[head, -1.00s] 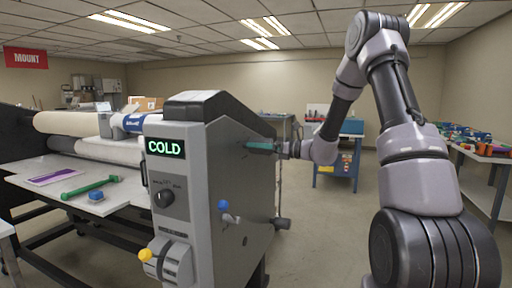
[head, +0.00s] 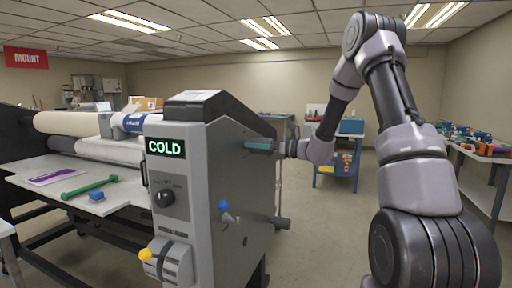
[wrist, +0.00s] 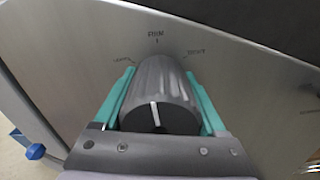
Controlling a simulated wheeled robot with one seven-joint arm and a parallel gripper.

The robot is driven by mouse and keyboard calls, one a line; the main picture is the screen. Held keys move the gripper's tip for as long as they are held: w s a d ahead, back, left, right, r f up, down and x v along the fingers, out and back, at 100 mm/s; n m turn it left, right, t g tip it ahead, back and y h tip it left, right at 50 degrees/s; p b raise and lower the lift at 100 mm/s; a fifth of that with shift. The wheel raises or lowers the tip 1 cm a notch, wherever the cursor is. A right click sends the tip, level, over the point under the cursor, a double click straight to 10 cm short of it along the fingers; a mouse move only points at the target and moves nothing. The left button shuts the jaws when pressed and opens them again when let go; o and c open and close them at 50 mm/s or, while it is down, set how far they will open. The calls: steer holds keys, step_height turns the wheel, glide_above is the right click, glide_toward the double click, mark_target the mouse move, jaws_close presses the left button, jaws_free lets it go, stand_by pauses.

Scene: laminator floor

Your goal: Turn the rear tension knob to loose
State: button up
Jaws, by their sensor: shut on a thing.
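The rear tension knob (wrist: 160,88) is a grey ribbed knob on the side panel of the laminator's end housing. My gripper (wrist: 163,95) has its teal fingers on both sides of it and is shut on it. The white pointer line on the knob's face points up, roughly at the top label, which looks like FIRM. Smaller labels sit to the upper left and upper right, too blurred to read surely. In the head view my gripper (head: 258,146) reaches the panel from the right; the knob is hidden there.
The laminator housing (head: 190,215) carries a COLD display (head: 165,147), a black dial (head: 165,198), a yellow-tipped lever (head: 145,254) and a blue-tipped lever (head: 224,206). A green-handled tool (head: 90,186) lies on the left table. Open floor lies beyond the housing.

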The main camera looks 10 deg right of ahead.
steer(key=n, duration=0.3)
steer(key=shift+n, duration=0.3)
steer(key=n, duration=0.3)
steer(key=shift+n, duration=0.4)
steer(key=n, duration=0.5)
steer(key=shift+n, duration=0.4)
steer(key=o, duration=1.3)
steer(key=v, duration=1)
steer(key=shift+s+d, duration=0.25)
steer(key=shift+d, duration=0.05)
